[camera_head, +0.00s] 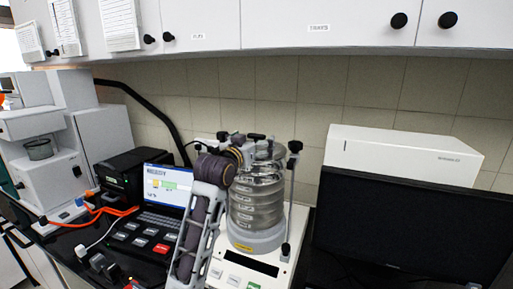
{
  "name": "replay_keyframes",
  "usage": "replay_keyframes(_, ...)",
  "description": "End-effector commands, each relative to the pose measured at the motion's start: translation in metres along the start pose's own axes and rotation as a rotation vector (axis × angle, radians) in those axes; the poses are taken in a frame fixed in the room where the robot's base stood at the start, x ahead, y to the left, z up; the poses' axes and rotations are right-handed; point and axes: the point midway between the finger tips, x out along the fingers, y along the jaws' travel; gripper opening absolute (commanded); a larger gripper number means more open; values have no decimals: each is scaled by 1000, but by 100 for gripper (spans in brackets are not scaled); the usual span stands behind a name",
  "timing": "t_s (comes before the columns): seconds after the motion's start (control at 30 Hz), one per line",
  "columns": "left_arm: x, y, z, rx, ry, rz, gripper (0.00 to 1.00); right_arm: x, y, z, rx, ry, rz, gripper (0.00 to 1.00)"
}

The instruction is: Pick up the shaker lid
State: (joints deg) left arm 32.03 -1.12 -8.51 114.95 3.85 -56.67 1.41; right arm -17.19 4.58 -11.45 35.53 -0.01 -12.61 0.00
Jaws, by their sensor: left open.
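The sieve shaker (272,266) stands on the dark bench with a stack of round metal sieves (257,205) on its grey base. The shaker lid (268,153) is at the top of the stack, partly hidden by my left gripper. Dark knobs and upright rods stand beside the stack. My left arm comes up in front of the shaker. My left gripper (242,146) is open at the upper left of the stack, close to the lid; I cannot tell if it touches. My right gripper is not in view.
A laptop (166,186) and a black device (132,170) stand left of the shaker. A dark monitor (412,231) and a white box (402,153) stand to the right. White cabinets (280,22) hang above. Orange cables (104,212) lie on the left bench.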

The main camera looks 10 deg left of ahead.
Motion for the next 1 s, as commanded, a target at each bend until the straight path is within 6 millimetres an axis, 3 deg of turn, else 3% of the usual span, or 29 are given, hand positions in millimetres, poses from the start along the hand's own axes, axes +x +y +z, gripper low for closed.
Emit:
replay_keyframes(0.2,10,0,0,0,0,0,100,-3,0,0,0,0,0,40)
replay_keyframes(0.67,11,0,0,-1,0,0,100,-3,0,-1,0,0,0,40)
replay_keyframes(1.0,11,0,1,-1,-2,0,59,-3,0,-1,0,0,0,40)
